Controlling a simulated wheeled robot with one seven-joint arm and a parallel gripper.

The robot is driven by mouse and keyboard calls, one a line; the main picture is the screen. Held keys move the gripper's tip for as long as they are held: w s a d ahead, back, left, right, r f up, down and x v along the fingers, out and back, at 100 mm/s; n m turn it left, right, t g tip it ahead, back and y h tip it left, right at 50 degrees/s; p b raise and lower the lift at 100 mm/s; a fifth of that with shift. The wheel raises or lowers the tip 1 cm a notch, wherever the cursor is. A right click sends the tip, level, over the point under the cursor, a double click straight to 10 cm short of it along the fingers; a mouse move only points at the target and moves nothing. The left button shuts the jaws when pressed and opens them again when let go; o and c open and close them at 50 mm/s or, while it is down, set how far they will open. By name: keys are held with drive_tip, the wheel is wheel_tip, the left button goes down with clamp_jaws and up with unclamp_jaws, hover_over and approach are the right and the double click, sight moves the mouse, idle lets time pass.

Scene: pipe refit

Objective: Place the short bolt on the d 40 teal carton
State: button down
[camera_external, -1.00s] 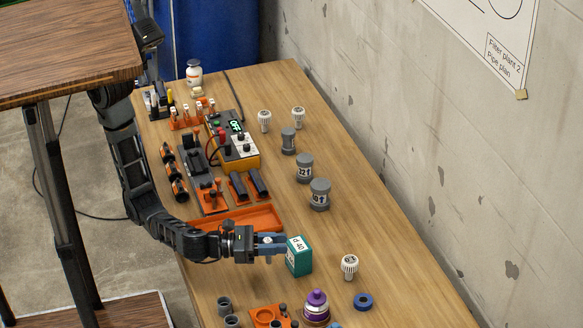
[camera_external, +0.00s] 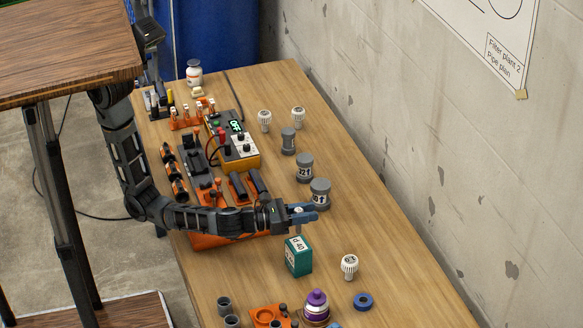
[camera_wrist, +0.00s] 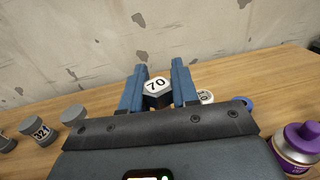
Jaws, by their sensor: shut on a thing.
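The teal carton (camera_external: 299,257), marked d 40 on its white top, stands upright on the bench. My gripper (camera_external: 303,214) is above and behind it, apart from it; it also shows in the wrist view (camera_wrist: 158,85). Its blue fingers are shut on a bolt with a white-topped hexagonal head marked 70 (camera_wrist: 157,84). The head sits between the fingertips; the shank is hidden in the wrist view. The bolt is too small in the external view to judge its length. The carton does not show in the wrist view.
Grey capped canisters (camera_external: 304,168) stand behind my gripper, one close to the fingers. A white knob-like part (camera_external: 349,266), a blue ring (camera_external: 363,302) and a purple-topped bottle (camera_external: 316,307) are near the carton. An orange tray (camera_external: 215,241) lies under my arm. The bench's right side is mostly clear.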

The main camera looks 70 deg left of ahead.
drive_tip(key=shift+w+a+f+b, duration=0.1)
drive_tip(key=shift+f+b, duration=0.2)
drive_tip(key=shift+f, duration=1.75)
drive_tip(key=shift+f, duration=0.15)
drive_tip(key=c, duration=0.8)
unclamp_jaws()
drive_tip(key=shift+c, duration=0.2)
drive_tip(key=s+a, duration=0.1)
drive_tip(key=s, duration=1.1)
drive_tip(key=shift+a+b, duration=0.3)
drive_tip(key=shift+b, duration=0.1)
